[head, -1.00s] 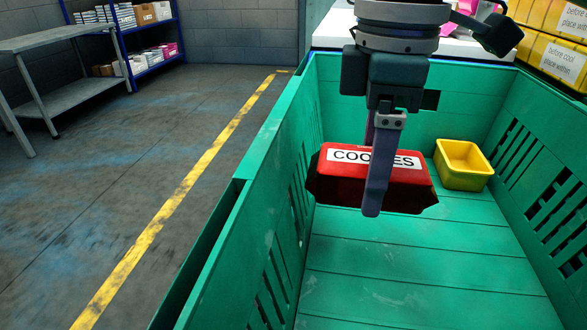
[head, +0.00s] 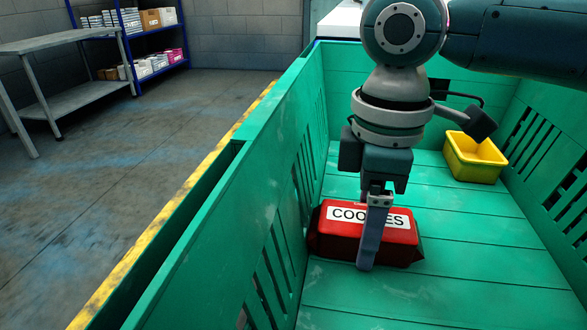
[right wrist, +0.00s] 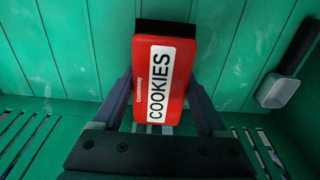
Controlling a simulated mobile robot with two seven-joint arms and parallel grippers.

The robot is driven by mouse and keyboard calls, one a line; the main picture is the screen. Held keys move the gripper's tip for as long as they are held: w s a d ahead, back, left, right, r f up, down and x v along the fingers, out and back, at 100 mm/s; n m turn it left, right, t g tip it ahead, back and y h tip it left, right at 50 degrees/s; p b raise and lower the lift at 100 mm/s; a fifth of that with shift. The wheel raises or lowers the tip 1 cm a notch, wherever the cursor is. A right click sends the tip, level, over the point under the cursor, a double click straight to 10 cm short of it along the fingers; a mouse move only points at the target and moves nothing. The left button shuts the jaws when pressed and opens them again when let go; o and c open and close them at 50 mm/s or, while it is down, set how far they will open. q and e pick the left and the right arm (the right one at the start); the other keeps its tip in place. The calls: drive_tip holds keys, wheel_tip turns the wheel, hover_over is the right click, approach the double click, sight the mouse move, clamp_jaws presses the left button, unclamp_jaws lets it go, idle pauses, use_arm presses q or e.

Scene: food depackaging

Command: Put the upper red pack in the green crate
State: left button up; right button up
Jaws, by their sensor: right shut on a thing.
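The red pack (head: 343,238) has a white label reading COOKIES. It is low inside the green crate (head: 215,232), close to the crate's left wall, at or just above the floor; I cannot tell whether it touches. My right gripper (head: 372,240) comes down from above and is shut across the pack's middle. In the right wrist view the pack (right wrist: 165,78) sits between the two fingers, label facing the camera. My left gripper is not in view.
A yellow tub (head: 474,160) stands in the crate's far right corner. The crate floor (head: 470,260) in front and to the right of the pack is bare. A grey table (head: 75,42) and a blue shelf (head: 130,45) stand beyond, at the left.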

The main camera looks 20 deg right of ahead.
drive_tip(key=o, duration=1.5)
drive_tip(key=shift+f, duration=0.1)
wheel_tip(320, 180, up, 11)
drive_tip(key=p, duration=0.4)
drive_tip(key=shift+p, duration=0.35)
drive_tip(key=shift+r, duration=0.65)
